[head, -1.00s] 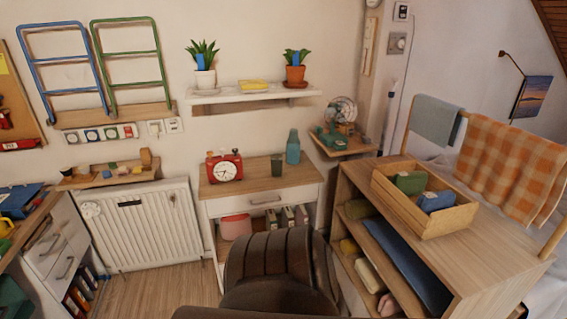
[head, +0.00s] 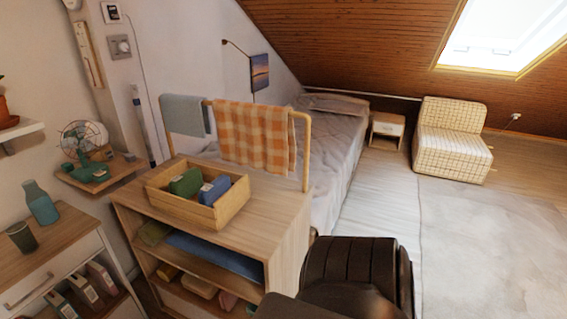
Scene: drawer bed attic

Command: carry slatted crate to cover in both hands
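The slatted crate (head: 205,217) is a light wooden open box, sitting upright on top of the wooden shelf unit left of centre in the head view. A green bundle (head: 185,182) and a blue bundle (head: 214,190) lie inside it. The cover seems to be the pale grey bedspread (head: 335,135) on the bed behind the unit; its near part is partly hidden by the unit and the towel rail. Neither of my grippers is in view, and nothing touches the crate.
A rail with an orange checked towel (head: 255,138) and a grey-blue towel (head: 186,115) stands behind the crate, on the bed side. The shelf unit (head: 285,215) has bare top to the crate's right. A pale rug (head: 490,230) covers open floor at right. A checked chair (head: 452,135) stands at the back.

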